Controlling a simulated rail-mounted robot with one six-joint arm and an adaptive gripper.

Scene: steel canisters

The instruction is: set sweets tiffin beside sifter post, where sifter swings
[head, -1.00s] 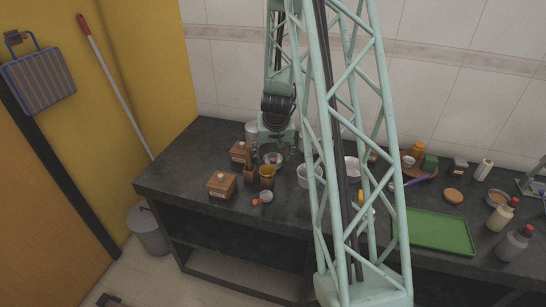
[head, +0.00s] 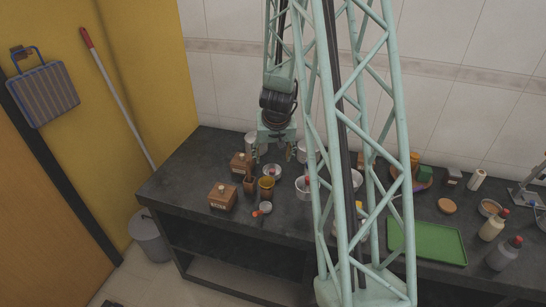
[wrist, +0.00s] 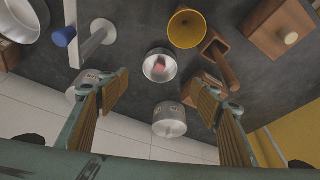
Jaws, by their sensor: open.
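My gripper (head: 274,156) is open and empty above the back of the dark counter. In the wrist view its fingers (wrist: 163,108) are spread wide. An open steel canister with a pink piece inside (wrist: 160,66) lies ahead of the fingers; it also shows in the head view (head: 272,171). A lidded steel canister with a label (wrist: 168,121) appears between the fingers, below it in the picture. Another labelled steel canister (wrist: 80,87) is partly behind the left finger. Their labels are too small to read. A grey post with a blue-ended crossbar (wrist: 95,42), possibly the sifter post, stands upper left.
A yellow-brown cup (wrist: 187,28) and a wooden holder (wrist: 217,58) stand close to the open canister. Wooden boxes (head: 222,197) are at the counter's left. A steel pan-like vessel (wrist: 22,18) is upper left. A green tray (head: 427,242) lies at right.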

